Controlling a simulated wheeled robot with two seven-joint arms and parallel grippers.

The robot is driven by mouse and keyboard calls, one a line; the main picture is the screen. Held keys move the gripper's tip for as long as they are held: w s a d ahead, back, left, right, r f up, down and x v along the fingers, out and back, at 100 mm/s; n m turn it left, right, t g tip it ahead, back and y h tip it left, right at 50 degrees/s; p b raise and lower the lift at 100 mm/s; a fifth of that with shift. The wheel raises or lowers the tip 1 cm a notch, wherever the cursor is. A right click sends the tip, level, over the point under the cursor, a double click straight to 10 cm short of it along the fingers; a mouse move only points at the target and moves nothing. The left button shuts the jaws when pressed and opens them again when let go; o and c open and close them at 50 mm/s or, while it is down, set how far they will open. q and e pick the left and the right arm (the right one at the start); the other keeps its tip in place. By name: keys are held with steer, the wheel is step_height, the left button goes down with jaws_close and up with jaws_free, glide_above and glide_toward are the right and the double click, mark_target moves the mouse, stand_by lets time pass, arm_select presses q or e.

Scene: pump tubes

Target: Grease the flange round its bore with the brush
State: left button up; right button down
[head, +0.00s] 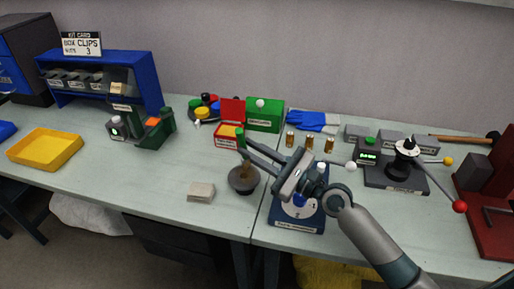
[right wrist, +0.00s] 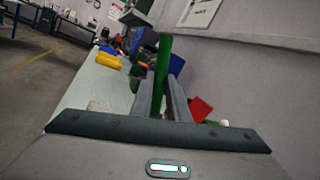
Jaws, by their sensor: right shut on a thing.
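My right gripper (head: 246,151) is shut on the brush, whose green handle (head: 240,137) stands about upright between the fingers. The green handle also shows in the right wrist view (right wrist: 162,62). The brush's brown lower end (head: 242,170) is at the middle of a dark, round, dish-like piece (head: 244,186) on the bench; I cannot tell whether it touches, nor whether this piece is the flange. Right of it a blue stand (head: 298,221) carries a white round face, partly hidden by my gripper and arm. My left gripper is not in view.
A beige block (head: 201,192) lies left of the dark piece. A lever device (head: 396,178) stands right.

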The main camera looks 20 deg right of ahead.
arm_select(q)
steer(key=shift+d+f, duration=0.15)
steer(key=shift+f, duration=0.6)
arm_select(e)
steer(key=shift+a+f, duration=0.15)
steer(key=shift+f, duration=0.55)
arm_select(q)
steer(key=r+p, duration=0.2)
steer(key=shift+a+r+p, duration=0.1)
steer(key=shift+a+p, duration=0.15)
steer(key=shift+p, duration=0.15)
arm_select(e)
steer(key=s+a, duration=0.2)
steer(key=a, duration=0.1)
steer(key=shift+s+f, duration=0.1)
steer(key=shift+f, duration=0.2)
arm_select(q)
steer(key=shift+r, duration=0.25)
arm_select(e)
steer(key=shift+s+a+r, duration=0.1)
steer(key=shift+r, duration=0.05)
